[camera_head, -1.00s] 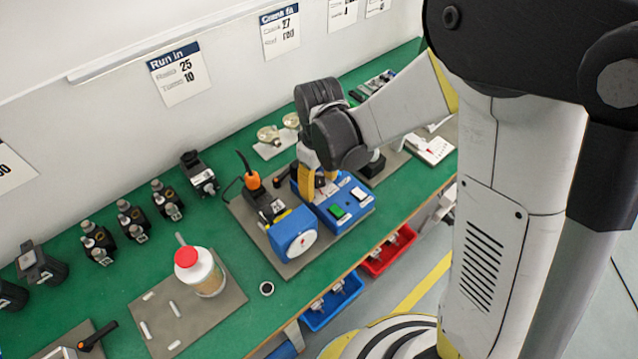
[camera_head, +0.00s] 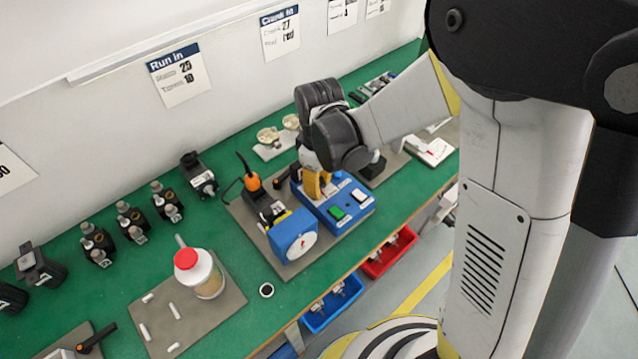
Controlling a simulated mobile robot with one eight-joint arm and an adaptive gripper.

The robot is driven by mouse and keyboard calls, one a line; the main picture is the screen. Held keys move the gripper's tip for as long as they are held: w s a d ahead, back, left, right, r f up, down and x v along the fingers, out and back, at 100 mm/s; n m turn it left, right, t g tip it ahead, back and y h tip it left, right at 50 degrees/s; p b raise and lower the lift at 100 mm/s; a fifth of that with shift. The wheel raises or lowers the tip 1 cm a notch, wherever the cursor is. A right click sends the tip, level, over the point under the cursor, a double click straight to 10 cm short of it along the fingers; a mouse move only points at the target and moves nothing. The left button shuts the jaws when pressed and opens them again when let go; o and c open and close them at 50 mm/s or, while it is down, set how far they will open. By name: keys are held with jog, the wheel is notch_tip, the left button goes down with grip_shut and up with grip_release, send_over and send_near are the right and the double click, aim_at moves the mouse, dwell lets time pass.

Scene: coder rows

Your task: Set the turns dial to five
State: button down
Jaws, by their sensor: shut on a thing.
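A blue control box (camera_head: 348,222) stands on a grey mat on the green bench, with a green button (camera_head: 337,212) and a white button (camera_head: 359,194) on its top. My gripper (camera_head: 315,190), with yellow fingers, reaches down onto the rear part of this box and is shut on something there. The arm's dark wrist and the fingers hide what it holds; it looks like a dial on the box, but its marks and setting cannot be read. Left of it stands a blue unit (camera_head: 290,236) with a round white dial face (camera_head: 301,246) and a small red mark.
A red-lidded jar (camera_head: 200,272) is on a grey mat at front left. Several black fixtures line the bench's left side. Blue and red bins (camera_head: 388,252) hang below the front edge. A "Run in" sign (camera_head: 180,75) is on the wall.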

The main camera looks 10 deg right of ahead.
aim_at(320, 182)
jog(key=c, duration=1)
grip_release()
notch_tip(320, 182, up, 12)
jog(key=shift+r, duration=0.1)
jog(key=shift+d, duration=0.1)
jog(key=s+d+r+m+t, duration=0.2)
jog(key=s+d+m, duration=0.1)
jog(key=d, duration=0.1)
jog(key=s+d+r+m+t, duration=0.2)
jog(key=s+d+m, duration=0.2)
jog(key=s+d+r+m+t, duration=0.2)
jog(key=s+d+m+t, duration=0.1)
jog(key=d+m, duration=0.1)
jog(key=shift+s+d, duration=0.35)
jog(key=shift+d, duration=0.25)
